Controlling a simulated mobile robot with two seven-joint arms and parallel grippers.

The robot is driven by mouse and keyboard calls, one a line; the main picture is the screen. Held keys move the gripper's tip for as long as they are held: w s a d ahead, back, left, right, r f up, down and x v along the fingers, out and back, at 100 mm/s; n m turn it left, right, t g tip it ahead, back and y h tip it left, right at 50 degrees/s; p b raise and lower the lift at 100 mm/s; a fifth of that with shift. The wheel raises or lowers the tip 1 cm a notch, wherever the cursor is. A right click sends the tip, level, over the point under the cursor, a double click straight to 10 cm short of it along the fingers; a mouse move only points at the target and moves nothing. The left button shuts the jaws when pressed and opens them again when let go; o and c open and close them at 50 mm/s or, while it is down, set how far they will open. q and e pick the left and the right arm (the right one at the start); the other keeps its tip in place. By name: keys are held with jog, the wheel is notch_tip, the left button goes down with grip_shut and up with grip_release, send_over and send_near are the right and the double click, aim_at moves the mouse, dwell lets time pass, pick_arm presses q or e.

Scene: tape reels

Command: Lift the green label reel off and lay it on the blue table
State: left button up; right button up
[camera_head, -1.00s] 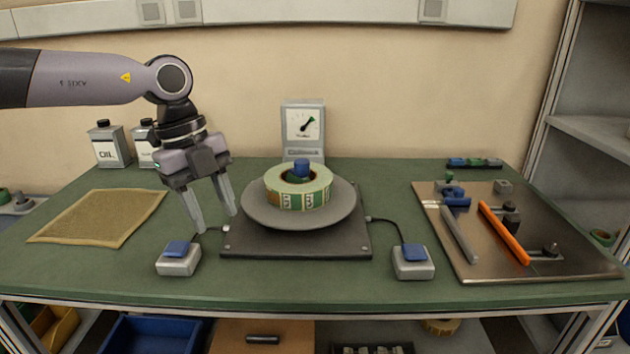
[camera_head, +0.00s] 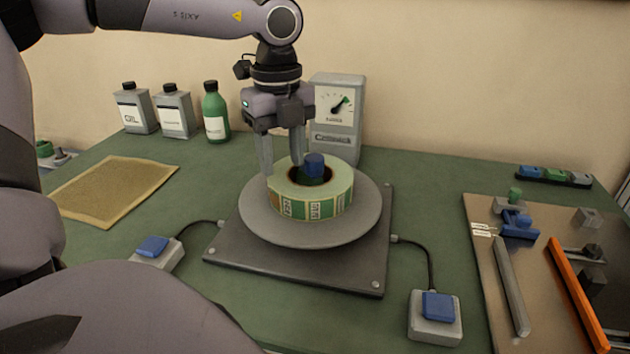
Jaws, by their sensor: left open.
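The green label reel (camera_head: 333,203), a pale ring with green and white labels round its side, lies flat on a round grey plate (camera_head: 262,228). A blue hub (camera_head: 315,163) stands up through its hole. My left gripper (camera_head: 281,168) is open and points down at the reel's left side. One finger is at the outer left edge and the other is over the hole's near-left rim; I cannot tell whether they touch it. The tabletop (camera_head: 421,190) looks green, and I see no blue table. My right gripper is not in view.
Switch boxes with blue buttons stand left (camera_head: 156,254) and right (camera_head: 436,316), cabled to the base. A gauge (camera_head: 337,115) stands behind. Bottles, including a green one (camera_head: 215,112), are at back left. A tan mat (camera_head: 113,188) lies left; a tool board (camera_head: 531,307) lies right.

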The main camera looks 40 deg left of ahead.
aim_at(282, 183)
pick_arm(q)
jog(key=f, duration=0.5)
jog(key=shift+a, duration=0.3)
grip_shut()
jog(key=shift+r, duration=0.1)
jog(key=shift+r, duration=0.1)
